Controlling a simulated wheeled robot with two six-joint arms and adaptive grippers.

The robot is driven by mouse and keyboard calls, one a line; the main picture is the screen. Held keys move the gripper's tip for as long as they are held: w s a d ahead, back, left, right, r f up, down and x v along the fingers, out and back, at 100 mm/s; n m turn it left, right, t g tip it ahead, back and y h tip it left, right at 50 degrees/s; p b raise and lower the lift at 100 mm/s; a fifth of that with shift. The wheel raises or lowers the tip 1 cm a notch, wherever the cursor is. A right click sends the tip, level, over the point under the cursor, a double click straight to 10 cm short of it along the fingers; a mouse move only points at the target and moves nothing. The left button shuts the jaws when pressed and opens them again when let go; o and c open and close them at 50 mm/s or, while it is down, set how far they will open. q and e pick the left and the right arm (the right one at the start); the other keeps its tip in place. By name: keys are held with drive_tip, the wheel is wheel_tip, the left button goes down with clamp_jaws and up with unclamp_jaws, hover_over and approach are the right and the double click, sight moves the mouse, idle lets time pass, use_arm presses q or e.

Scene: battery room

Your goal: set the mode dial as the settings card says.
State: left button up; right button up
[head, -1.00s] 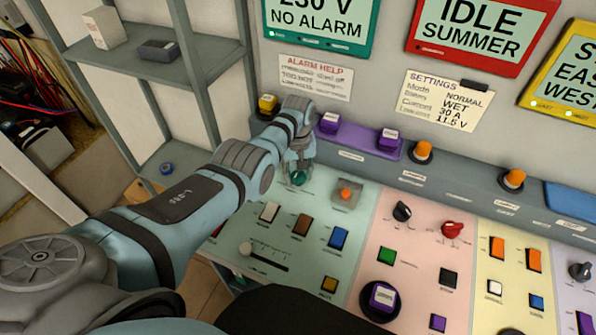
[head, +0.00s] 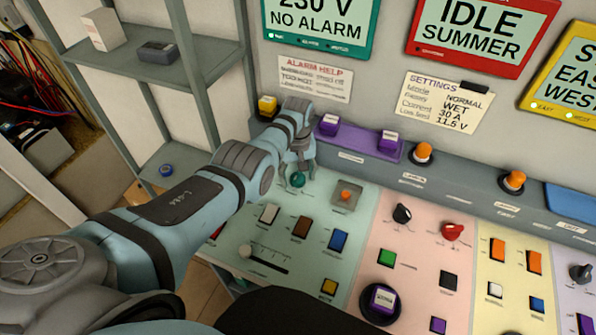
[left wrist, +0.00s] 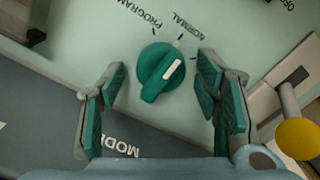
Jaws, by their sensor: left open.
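The settings card (head: 445,100) on the wall reads Mode NORMAL, with WET, 30 A and 11.5 V below. The mode dial (left wrist: 160,72) is a round teal knob with a raised grip and white pointer line, on the pale green panel. In the left wrist view its pointer slants up and right, on the NORMAL (left wrist: 188,25) side, away from PROGRAM; the exact mark is hard to tell. In the head view the dial (head: 297,180) shows just below my left gripper (head: 297,168). The open fingers (left wrist: 163,100) stand either side of the dial, apart from it. My right gripper is out of view.
An orange-knobbed switch on a metal plate (head: 346,194) stands close right of the dial. Coloured buttons and a slider (head: 265,258) lie nearer. A raised ledge with a purple block (head: 357,141) runs behind. Grey shelves (head: 200,70) stand left.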

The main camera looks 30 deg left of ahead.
sight(298, 174)
use_arm(q)
wheel_tip(298, 174, up, 12)
idle(0.3)
idle(0.3)
